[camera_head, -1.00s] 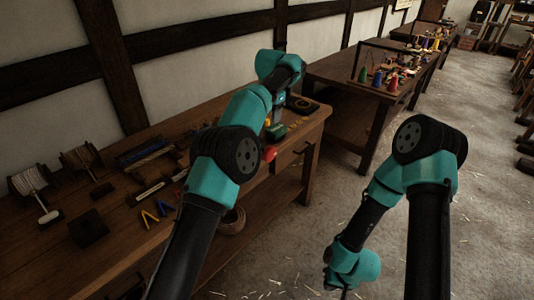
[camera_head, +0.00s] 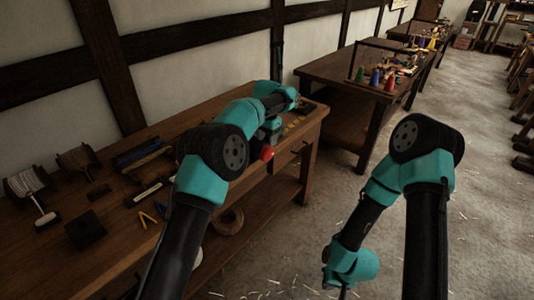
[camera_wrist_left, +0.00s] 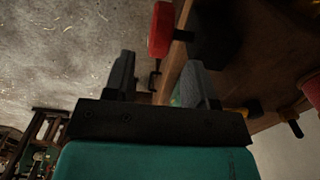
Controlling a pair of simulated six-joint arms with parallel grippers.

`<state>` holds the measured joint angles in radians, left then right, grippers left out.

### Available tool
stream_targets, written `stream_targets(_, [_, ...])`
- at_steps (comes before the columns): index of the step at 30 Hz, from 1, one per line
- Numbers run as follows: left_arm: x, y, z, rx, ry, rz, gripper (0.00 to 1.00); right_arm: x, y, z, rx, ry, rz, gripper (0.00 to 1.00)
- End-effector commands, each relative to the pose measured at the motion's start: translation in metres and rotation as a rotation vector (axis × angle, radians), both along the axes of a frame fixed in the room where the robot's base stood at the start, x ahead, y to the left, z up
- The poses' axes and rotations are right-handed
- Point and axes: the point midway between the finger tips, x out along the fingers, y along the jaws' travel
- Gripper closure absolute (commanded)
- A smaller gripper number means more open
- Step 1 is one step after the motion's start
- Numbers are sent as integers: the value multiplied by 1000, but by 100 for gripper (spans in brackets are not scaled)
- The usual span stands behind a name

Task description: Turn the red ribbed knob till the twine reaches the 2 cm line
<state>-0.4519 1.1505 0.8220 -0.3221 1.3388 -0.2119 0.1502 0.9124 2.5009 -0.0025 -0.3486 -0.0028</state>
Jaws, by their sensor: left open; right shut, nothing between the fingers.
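The red knob (camera_head: 267,153) is at the front edge of the near workbench in the head view. In the left wrist view the red knob (camera_wrist_left: 160,29) is just beyond the fingertips, with a dark shaft on its right side. Its ribs are too dim to make out. My left gripper (camera_head: 270,133) is over the bench beside the knob. In the wrist view its fingers (camera_wrist_left: 160,75) stand apart with nothing gripped. My right gripper (camera_head: 343,292) is low at the bottom edge, away from the bench, and only a narrow dark part shows. I cannot make out the twine or the 2 cm line.
Two spools (camera_head: 28,182) stand at the left of the workbench (camera_head: 115,250). A dark block (camera_head: 86,230) and yellow pieces (camera_head: 148,219) lie on it. A second table (camera_head: 335,75) with colored cones stands behind. The floor (camera_head: 450,230) at the right is open.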

Motion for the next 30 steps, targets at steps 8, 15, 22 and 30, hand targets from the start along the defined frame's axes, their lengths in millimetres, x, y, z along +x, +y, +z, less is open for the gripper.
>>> stream_targets(8, [0, 1, -48, 1, 3, -1, 49, 0, 0, 0, 0, 0, 0, 100])
stream_targets(15, [0, 0, -73, 1, 1, -1, 49, 0, 0, 0, 0, 0, 0, 100])
stream_targets(22, [0, 0, -76, 1, -1, -1, 49, 0, 0, 0, 0, 0, 0, 100])
stream_targets(30, [0, 0, -75, 0, 0, -1, 64, 0, 0, 0, 0, 0, 0, 100])
